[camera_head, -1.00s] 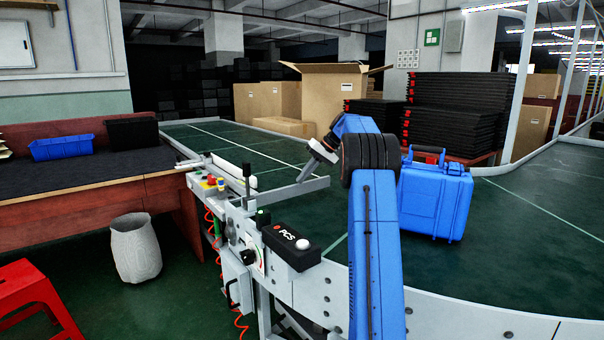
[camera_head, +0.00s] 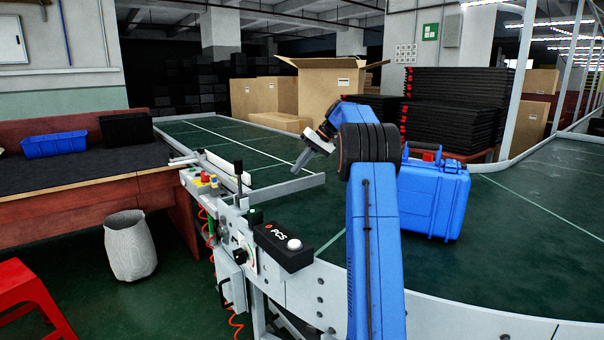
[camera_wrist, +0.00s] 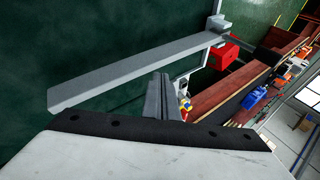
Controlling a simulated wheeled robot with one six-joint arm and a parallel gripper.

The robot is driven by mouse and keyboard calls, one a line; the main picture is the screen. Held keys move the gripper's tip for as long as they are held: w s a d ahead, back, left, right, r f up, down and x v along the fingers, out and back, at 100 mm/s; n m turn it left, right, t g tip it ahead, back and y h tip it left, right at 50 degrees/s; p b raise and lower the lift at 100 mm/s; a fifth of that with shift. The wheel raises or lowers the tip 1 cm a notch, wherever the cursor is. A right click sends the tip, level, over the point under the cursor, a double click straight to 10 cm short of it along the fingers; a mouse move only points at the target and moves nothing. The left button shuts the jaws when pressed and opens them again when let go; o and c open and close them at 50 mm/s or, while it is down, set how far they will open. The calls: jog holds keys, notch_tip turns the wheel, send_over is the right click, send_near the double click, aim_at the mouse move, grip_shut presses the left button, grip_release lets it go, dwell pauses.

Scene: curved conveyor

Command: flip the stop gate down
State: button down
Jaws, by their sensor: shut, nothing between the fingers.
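The stop gate (camera_head: 288,188) is a long pale grey bar lying across the green conveyor belt, left of the blue case. Its inner end sits at the conveyor's side frame. In the wrist view the gate (camera_wrist: 135,73) runs diagonally, from lower left to a bracket at upper right. My gripper (camera_head: 296,171) is shut and empty, close above the bar in the head view. In the wrist view my gripper's fingers (camera_wrist: 160,96) show below the bar's image, near its middle. I cannot tell whether they touch it.
A blue case (camera_head: 434,197) stands on the belt to the right of my arm. A black PCS box (camera_head: 283,247) and an upright lever (camera_head: 239,180) are on the near side frame. Cardboard boxes (camera_head: 333,92) stand behind. The belt beyond the gate is clear.

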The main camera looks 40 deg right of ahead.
jog(key=d+f+v, duration=0.1)
jog(key=d+v, duration=0.1)
jog(key=v, duration=0.8)
jog(key=shift+w, duration=0.1)
jog(key=s+a+r+h, duration=0.1)
jog(key=s+a, duration=0.2)
jog(key=a, duration=0.5)
jog(key=s+a+r+h, duration=0.1)
jog(key=s+a+r, duration=0.1)
jog(key=a, duration=0.6)
jog(key=s+a+f+h, duration=0.2)
jog(key=s+a+f, duration=0.1)
jog(key=s+a, duration=1.15)
jog(key=s+a+f+n, duration=0.1)
jog(key=s+a+f, duration=0.2)
jog(key=s+f, duration=0.3)
jog(key=s+a+f+n+h, duration=0.1)
jog(key=s+a+f, duration=0.3)
jog(key=s, duration=0.9)
jog(key=s+a+f+h, duration=0.1)
jog(key=s+a+f, duration=0.3)
jog(key=s+f, duration=0.5)
jog(key=shift+s+f+n+t, duration=0.15)
jog(key=shift+f+n+t, duration=0.2)
jog(key=shift+f, duration=0.4)
